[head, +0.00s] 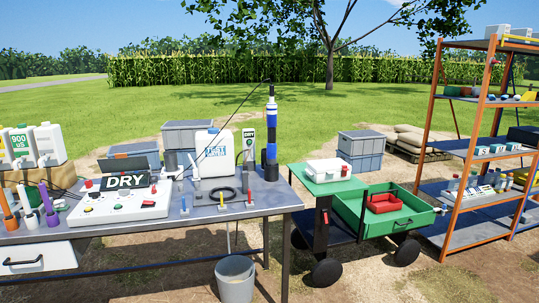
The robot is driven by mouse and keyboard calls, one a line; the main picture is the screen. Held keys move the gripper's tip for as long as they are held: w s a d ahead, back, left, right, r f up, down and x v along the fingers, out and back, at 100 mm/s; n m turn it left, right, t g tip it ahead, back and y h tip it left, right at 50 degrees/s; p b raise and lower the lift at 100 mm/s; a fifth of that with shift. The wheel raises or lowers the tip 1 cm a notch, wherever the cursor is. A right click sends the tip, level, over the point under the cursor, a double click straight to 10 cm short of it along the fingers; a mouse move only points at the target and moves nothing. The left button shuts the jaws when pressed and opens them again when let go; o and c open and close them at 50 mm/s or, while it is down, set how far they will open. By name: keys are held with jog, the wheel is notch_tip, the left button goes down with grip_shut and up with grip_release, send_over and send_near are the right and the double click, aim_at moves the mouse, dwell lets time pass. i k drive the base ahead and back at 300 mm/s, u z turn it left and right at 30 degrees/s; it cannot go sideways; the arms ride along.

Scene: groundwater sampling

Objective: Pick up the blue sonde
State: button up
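The blue sonde (271,132) stands upright at the right end of the grey worktable. It is a tall tube with blue and black bands and a pale upper section. Its lower end is at a black sleeve or base (271,168). A thin dark cable runs from near its top down to the left. My gripper is not in view, and nothing is seen holding the sonde.
A green cart (365,222), an orange-framed shelf (470,150) and a bucket (235,280) stand nearby.

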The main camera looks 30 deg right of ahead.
aim_at(271, 109)
jog(key=u, duration=0.05)
jog(key=i, duration=1)
jog(key=z, duration=0.05)
